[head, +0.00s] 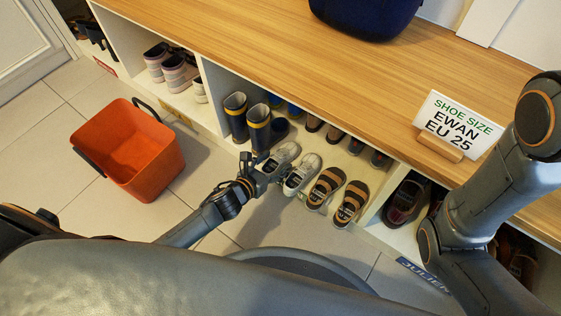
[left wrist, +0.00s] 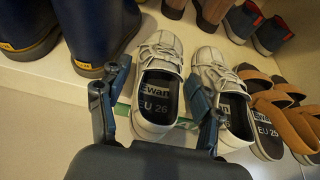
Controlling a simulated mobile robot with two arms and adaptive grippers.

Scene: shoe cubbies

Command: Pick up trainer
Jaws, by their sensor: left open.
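A pair of pale grey-white lace-up trainers sits on the cubby floor. The left trainer (head: 279,160) shows in the left wrist view (left wrist: 155,85) with an insole label reading "Ewan EU 26". The right trainer (head: 302,174) stands close beside it and also shows in the left wrist view (left wrist: 222,95). My left gripper (head: 262,172) is at the heel end of the left trainer. In the left wrist view its open fingers (left wrist: 157,100) lie on either side of that trainer's heel. The right finger overlaps the gap between the two trainers. My right gripper is not in view.
Navy boots (head: 247,122) stand just left of the trainers, and brown-strap sandals (head: 337,193) just right. Several more shoes stand behind. A wooden top (head: 300,75) with a shoe-size sign (head: 459,125) overhangs the cubbies. An orange bin (head: 127,150) stands on the floor at left.

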